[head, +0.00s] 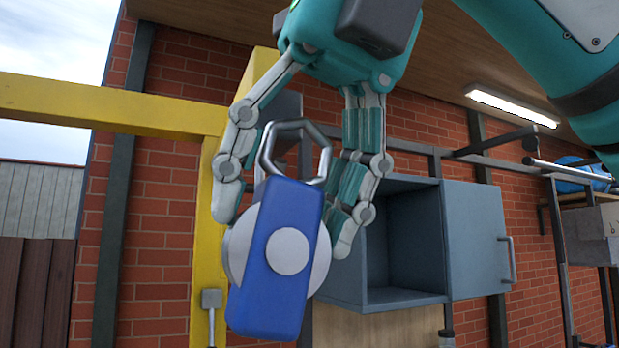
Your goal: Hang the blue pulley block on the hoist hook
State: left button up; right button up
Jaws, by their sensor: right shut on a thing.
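The blue pulley block (264,294) hangs tilted in front of me, with a grey wheel behind its blue plate and a grey metal loop (267,150) at its top. My right gripper (284,232) comes down from above, one finger on each side of the block. It is shut on the block; the exact contact of the fingers is partly hidden behind the block. I cannot make out the hoist hook. My left gripper is not in view.
A yellow beam and post (110,105) stand behind the block on the left. A grey wall cabinet (478,240) with its door open is on the right, against a brick wall. A shelf with a blue item (580,174) is at the far right.

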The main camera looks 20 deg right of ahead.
jog(key=shift+w+a+f, duration=0.1)
jog(key=shift+w, duration=1.05)
jog(key=shift+w+d, duration=0.1)
jog(key=shift+d, duration=0.15)
jog(key=shift+w, duration=0.45)
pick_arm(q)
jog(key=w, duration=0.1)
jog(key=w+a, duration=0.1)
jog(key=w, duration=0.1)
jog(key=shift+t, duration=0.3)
pick_arm(e)
jog(key=shift+w+a+f, duration=0.1)
jog(key=shift+w+f, duration=0.25)
jog(key=shift+w, duration=0.2)
jog(key=shift+w+a+f, duration=0.1)
jog(key=shift+w+f, duration=0.2)
jog(key=shift+w, duration=0.2)
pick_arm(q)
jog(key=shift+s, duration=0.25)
